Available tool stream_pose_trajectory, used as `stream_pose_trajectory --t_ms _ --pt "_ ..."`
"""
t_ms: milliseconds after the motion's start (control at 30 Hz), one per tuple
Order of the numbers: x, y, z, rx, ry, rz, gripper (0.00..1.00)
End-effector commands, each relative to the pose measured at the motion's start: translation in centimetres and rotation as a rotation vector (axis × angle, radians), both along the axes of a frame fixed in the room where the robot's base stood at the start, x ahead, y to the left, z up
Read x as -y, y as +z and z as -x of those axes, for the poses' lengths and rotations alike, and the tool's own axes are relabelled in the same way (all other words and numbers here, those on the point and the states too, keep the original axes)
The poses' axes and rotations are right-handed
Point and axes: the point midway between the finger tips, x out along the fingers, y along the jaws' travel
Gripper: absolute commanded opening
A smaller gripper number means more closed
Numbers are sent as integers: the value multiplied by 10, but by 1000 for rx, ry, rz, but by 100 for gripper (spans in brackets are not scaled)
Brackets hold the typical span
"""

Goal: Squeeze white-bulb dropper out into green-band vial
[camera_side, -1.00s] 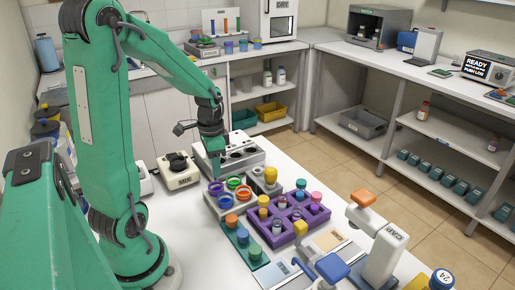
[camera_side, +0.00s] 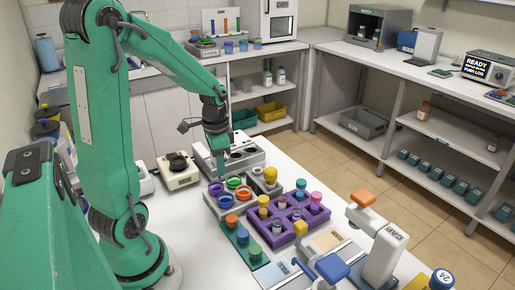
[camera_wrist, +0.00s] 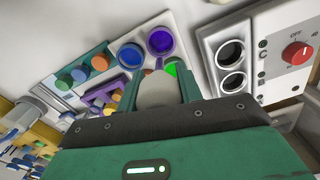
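My gripper (camera_side: 220,164) points down above the back of the grey vial rack (camera_side: 216,211); in the wrist view (camera_wrist: 158,84) its two green fingers are closed around the white-bulb dropper (camera_wrist: 157,92). The dropper's thin stem shows only as a short piece beyond the bulb, and its tip cannot be made out. The green-band vial (camera_side: 233,182) stands in the rack's back row, just right of and below my gripper. In the wrist view the green-band vial (camera_wrist: 172,69) is partly hidden by the bulb and right finger.
A purple tray (camera_side: 276,238) with coloured caps lies to the right. A grey block with round wells (camera_side: 255,152) stands behind. A green cap strip (camera_side: 241,247) lies in front.

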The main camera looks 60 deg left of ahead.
Motion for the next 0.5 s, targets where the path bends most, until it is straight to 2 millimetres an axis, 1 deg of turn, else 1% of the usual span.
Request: stream_pose_trajectory --t_ms 167,267,500 --pt "18 4 -22 0 -63 0 34" --pt "33 7 -37 1 -109 -1 34" --pt "80 15 -73 0 -231 0 34"
